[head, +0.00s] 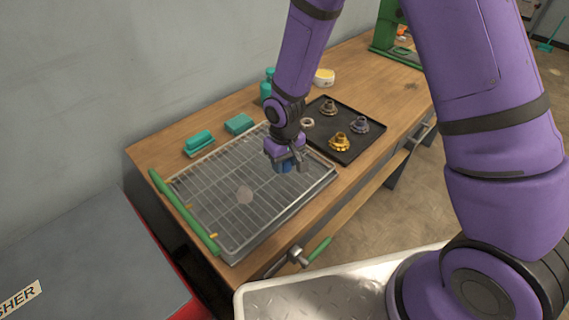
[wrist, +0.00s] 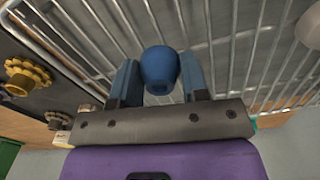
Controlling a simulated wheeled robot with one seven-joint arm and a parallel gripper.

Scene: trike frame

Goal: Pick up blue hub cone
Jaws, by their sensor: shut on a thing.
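The blue hub cone (wrist: 158,68) is a small rounded blue piece. In the wrist view it sits between the two fingers of my gripper (wrist: 160,82), which is shut on it. In the head view my gripper (head: 288,162) is over the right part of the wire rack, with the blue hub cone (head: 284,168) partly hidden between the fingers. I cannot tell whether the cone touches the rack.
The wire rack (head: 188,208) with a green bar lies on the wooden bench (head: 150,150). A black tray (head: 335,108) with several gears stands to the right. Teal blocks (head: 200,142) and a teal bottle (head: 266,88) are behind.

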